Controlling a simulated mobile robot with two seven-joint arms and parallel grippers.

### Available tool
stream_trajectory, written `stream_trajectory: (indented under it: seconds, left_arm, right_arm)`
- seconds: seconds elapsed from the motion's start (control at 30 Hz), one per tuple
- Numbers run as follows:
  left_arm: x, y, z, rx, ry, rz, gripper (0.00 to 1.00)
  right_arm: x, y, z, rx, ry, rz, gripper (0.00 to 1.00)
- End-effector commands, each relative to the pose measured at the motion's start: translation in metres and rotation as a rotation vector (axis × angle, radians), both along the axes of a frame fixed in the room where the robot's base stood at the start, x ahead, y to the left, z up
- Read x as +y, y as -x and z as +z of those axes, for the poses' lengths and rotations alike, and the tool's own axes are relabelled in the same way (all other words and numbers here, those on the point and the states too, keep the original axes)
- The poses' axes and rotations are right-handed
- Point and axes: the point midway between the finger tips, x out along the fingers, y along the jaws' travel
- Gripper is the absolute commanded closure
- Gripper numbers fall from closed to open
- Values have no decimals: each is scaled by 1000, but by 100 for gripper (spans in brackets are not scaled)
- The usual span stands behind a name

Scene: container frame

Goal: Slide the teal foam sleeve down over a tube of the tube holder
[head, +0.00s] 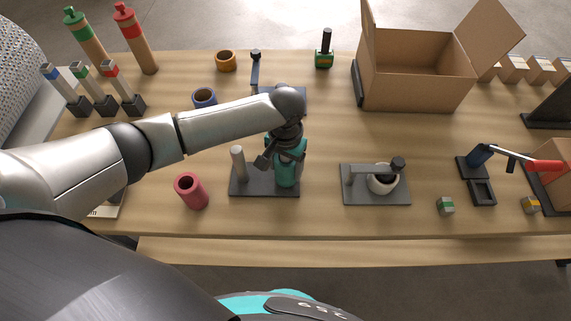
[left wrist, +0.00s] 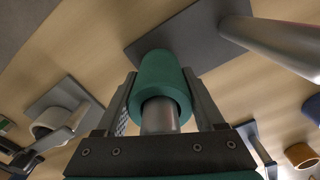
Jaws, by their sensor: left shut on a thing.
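The tube holder (head: 248,187) has a dark flat base at the middle front of the table. A bare grey tube (head: 238,163) stands on its left end; it also shows at upper right in the left wrist view (left wrist: 275,42). The teal foam sleeve (head: 286,177) is upright at the base's right end. In the left wrist view the sleeve (left wrist: 163,75) is around the other grey tube (left wrist: 160,116), whose end sticks out towards the camera. The sleeve's far end is close to the base; contact is unclear. My left gripper (head: 285,160) is shut on the sleeve from both sides.
A pink-red sleeve (head: 191,191) stands left of the holder. A grey fixture with a white ring (head: 383,184) is to the right. A blue ring (head: 204,97) and an orange ring (head: 226,61) lie behind. An open cardboard box (head: 415,85) stands at back right.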

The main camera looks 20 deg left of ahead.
Motion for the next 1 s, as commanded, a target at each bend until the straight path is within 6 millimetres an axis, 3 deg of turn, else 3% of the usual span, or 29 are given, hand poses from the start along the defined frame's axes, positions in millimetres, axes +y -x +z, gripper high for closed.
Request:
stream_trajectory:
  seconds: [0.33,0.37,0.6,1.0]
  left_arm:
    - [0,0,-6,0,0,0,82]
    - [0,0,-5,0,0,0,26]
    - [0,0,-5,0,0,0,0]
    - [0,0,-4,1,0,0,0]
  right_arm:
    - [0,0,-3,0,0,0,100]
    - [0,0,-3,0,0,0,100]
    - [0,0,-3,0,0,0,100]
    - [0,0,-2,0,0,0,100]
